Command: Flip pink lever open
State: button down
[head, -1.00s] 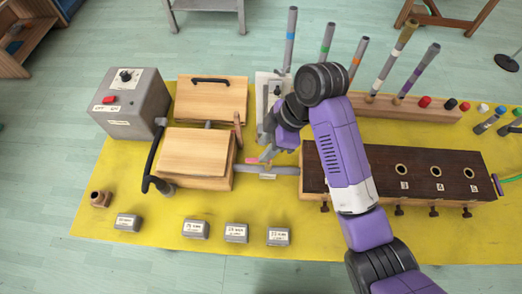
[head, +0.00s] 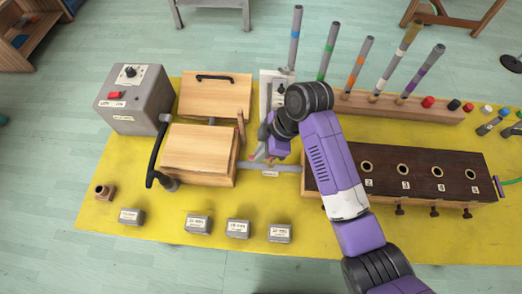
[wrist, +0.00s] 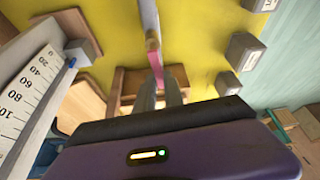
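The pink lever (wrist: 155,62) sits at a brass valve (wrist: 152,40) on a grey pipe (wrist: 148,14) in the wrist view. It points from the valve toward my gripper, and its near end lies between the two grey fingertips. My gripper (wrist: 159,92) appears open by a narrow gap around that end; contact with the lever cannot be made out. In the head view my gripper (head: 263,153) is low over the pipe, between the light wooden box and the dark box, and hides most of the lever and valve.
The light wooden box (head: 197,150) stands left of my gripper, the dark box with holes (head: 420,170) right. A white scale panel (wrist: 30,90) is close at left in the wrist view. Several grey weights (head: 238,229) stand along the front of the yellow mat (head: 150,245).

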jog(key=shift+w+r+m+p, duration=0.1)
jog(key=shift+m+p, duration=0.4)
jog(key=shift+w+t, duration=0.1)
jog(key=shift+t, duration=0.2)
jog(key=c, duration=1.4)
grip_release()
jog(key=shift+c, duration=0.2)
jog(key=b+v, duration=0.1)
jog(key=v, duration=0.6)
jog(key=shift+d+r, duration=0.15)
jog(key=shift+r, duration=0.15)
